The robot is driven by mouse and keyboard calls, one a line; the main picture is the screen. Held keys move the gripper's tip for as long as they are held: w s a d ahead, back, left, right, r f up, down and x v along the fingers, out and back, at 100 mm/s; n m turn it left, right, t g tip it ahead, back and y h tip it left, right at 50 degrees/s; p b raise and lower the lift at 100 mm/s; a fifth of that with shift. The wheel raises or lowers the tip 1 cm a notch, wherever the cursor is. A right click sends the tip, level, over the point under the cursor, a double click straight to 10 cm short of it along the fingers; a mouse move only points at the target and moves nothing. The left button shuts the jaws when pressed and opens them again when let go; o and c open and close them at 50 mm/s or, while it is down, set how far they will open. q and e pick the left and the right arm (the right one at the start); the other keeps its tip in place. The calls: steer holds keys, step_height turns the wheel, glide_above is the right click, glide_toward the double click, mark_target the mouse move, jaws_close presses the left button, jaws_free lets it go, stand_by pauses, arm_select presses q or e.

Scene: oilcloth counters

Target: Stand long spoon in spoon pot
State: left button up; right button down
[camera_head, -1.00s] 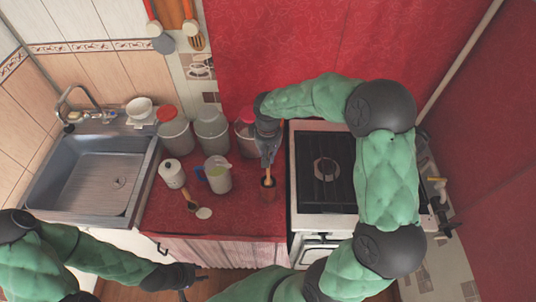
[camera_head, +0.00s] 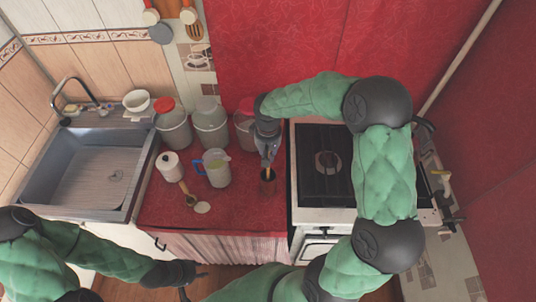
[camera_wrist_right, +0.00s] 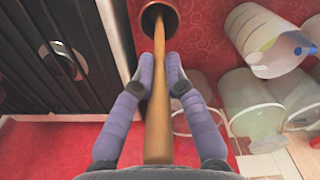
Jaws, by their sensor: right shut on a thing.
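The long spoon's wooden handle (camera_wrist_right: 158,110) runs up the middle of the right wrist view. My right gripper (camera_wrist_right: 160,76) is shut on it, one finger on each side. The handle's far end reaches the dark mouth of the brown spoon pot (camera_wrist_right: 170,12); how deep it goes I cannot tell. In the head view the pot (camera_head: 267,188) stands on the red counter beside the stove, with my right gripper (camera_head: 268,160) just above and behind it. My left gripper (camera_head: 193,282) is empty and low in the head view, in front of the counter, its fingers apart.
The stove (camera_head: 325,165) is right of the pot. A measuring jug (camera_head: 215,170), a white canister (camera_head: 170,166) and several lidded jars (camera_head: 210,127) stand left and behind. A wooden-handled utensil (camera_head: 187,195) lies near a pale disc (camera_head: 203,208). The sink (camera_head: 90,175) is far left.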

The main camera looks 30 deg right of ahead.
steer(key=c, duration=1.2)
jaws_free()
steer(key=shift+r, duration=0.15)
step_height(320, 180, up, 12)
steer(key=shift+f, duration=0.1)
steer(key=shift+f, duration=0.1)
